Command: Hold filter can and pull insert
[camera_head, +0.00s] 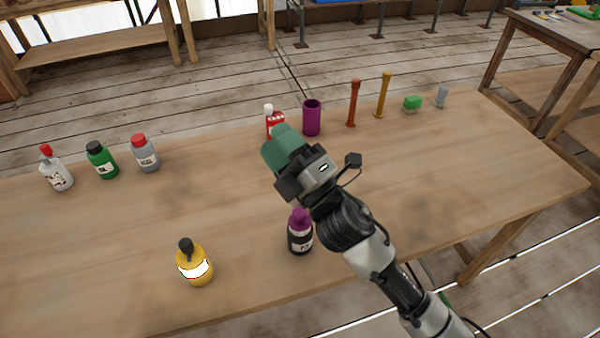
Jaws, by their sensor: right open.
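My right gripper (278,145) reaches over the middle of the wooden table (390,190) and points toward its far side. Two teal-green blocks show at its front end, and its jaws are open. A purple cylinder (312,118), dark at its top, stands upright just beyond the gripper and to its right. It may be the filter can, but I cannot tell for sure. No insert can be made out. A red bottle with a white cap (273,116) stands beyond the gripper and is partly hidden by it. My left gripper is not in view.
A yellow bottle (195,264) and a purple-capped dark bottle (300,233) stand near the front. White (57,176), green (103,162) and grey (146,155) bottles stand at left. Red (353,103) and yellow (382,96) posts and a green block (412,103) stand at back right.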

